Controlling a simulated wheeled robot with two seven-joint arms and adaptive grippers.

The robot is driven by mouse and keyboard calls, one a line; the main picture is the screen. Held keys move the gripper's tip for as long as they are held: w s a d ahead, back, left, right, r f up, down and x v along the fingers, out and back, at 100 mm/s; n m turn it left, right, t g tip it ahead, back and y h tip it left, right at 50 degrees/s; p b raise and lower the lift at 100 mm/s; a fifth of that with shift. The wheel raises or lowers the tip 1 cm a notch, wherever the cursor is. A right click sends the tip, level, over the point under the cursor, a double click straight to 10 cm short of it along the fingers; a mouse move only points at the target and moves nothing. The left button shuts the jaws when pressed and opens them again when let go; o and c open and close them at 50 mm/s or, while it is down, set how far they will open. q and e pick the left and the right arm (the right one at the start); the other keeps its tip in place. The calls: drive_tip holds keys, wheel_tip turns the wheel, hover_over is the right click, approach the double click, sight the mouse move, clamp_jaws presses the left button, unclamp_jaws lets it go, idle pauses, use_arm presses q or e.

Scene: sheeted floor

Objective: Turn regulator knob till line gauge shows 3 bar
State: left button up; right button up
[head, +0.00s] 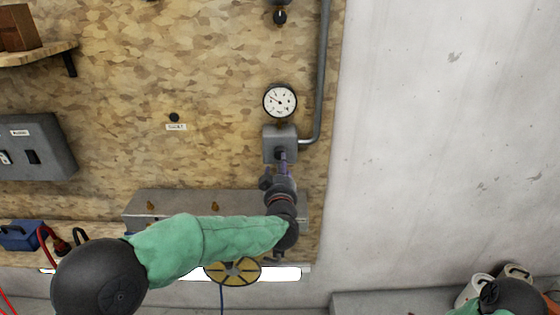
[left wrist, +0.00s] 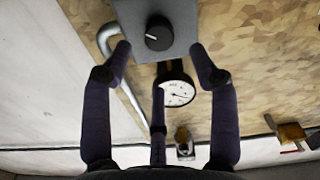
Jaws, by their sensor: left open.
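The line gauge (head: 280,101), round with a white dial and black rim, is on the wooden board above a grey regulator box (head: 271,141). Its needle is too small to read surely. It also shows in the left wrist view (left wrist: 178,91). The black round regulator knob (left wrist: 159,33), with a pale mark, is on the box face. My left gripper (head: 283,167) is in front of the box, its dark fingers open and spread around the knob's sides without visible contact. It largely hides the knob in the head view. My right gripper is out of view.
A grey pipe (head: 319,100) runs from the box up the board's right edge. A ledge (head: 165,200) and a yellow reel (head: 232,271) are below, near my left arm. A grey switch box (head: 40,150) is at left. The wall at right is bare.

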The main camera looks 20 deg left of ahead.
use_arm(q)
drive_tip(key=v, duration=0.4)
drive_tip(key=shift+s+d, duration=0.15)
drive_tip(key=shift+s, duration=0.25)
drive_tip(key=shift+f, duration=0.1)
drive_tip(key=s+d+f+m+g+h, duration=0.1)
drive_tip(key=s+f+g+h, duration=0.15)
drive_tip(key=f, duration=0.85)
drive_tip(key=s+d+f+m+g+h, duration=0.1)
drive_tip(key=f+m+g, duration=0.15)
drive_tip(key=f, duration=0.85)
drive_tip(key=s+d+f+m+g+h, duration=0.1)
drive_tip(key=s+d+f+g+h, duration=0.15)
drive_tip(key=f, duration=0.85)
drive_tip(key=s+d+f+g+h, duration=0.1)
drive_tip(key=s+f+g, duration=0.3)
drive_tip(key=s+f, duration=0.5)
drive_tip(key=s+d+f+g+h, duration=0.2)
drive_tip(key=s+f+g, duration=0.3)
drive_tip(key=s+f, duration=0.5)
drive_tip(key=s, duration=0.6)
drive_tip(key=shift+s, duration=0.2)
drive_tip(key=shift+f+n+g, duration=0.1)
drive_tip(key=shift+n+g, duration=0.15)
